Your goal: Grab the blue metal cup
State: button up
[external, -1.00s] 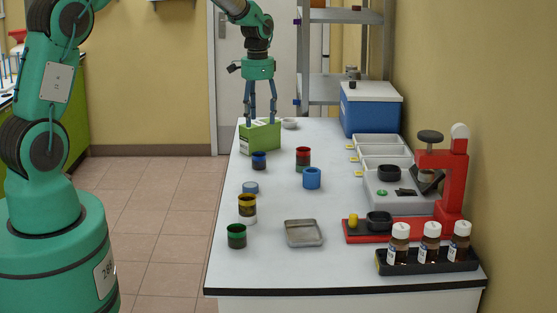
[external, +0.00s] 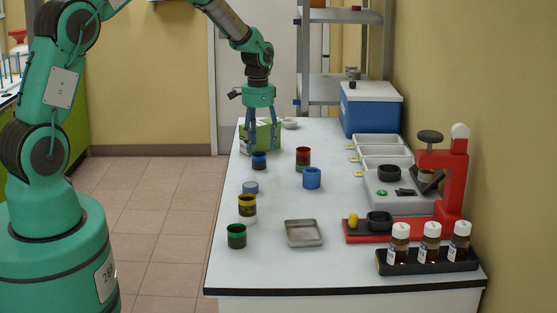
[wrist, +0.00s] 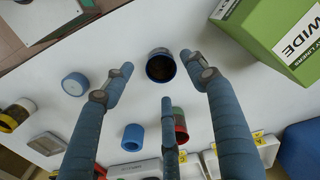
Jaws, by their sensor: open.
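A small dark blue cup (external: 259,161) with a dark inside stands upright near the left edge of the white table. In the wrist view, the same cup (wrist: 160,66) shows its blue rim between the spread fingertips. My gripper (external: 262,148) is open and empty, pointing down just above and behind this cup. Its blue fingers (wrist: 158,78) also show in the wrist view. I cannot tell whether any finger touches the cup. A lighter blue cup (external: 312,178) stands to the right, also seen in the wrist view (wrist: 132,137).
A green box (external: 270,136) stands close behind the gripper. A red-and-green container (external: 303,158) is right of the dark blue cup. A low blue-topped piece (external: 250,187) and a yellow-banded jar (external: 247,208) are nearer. The table between the dark blue cup and lighter blue cup is clear.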

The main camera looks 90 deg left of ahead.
aim_at(260, 161)
dwell(0.3)
jog(key=shift+a+f+b, duration=0.1)
jog(key=shift+f+b, duration=0.35)
jog(key=shift+f, duration=2.2)
jog(key=shift+c, duration=0.3)
jog(key=c, duration=1.2)
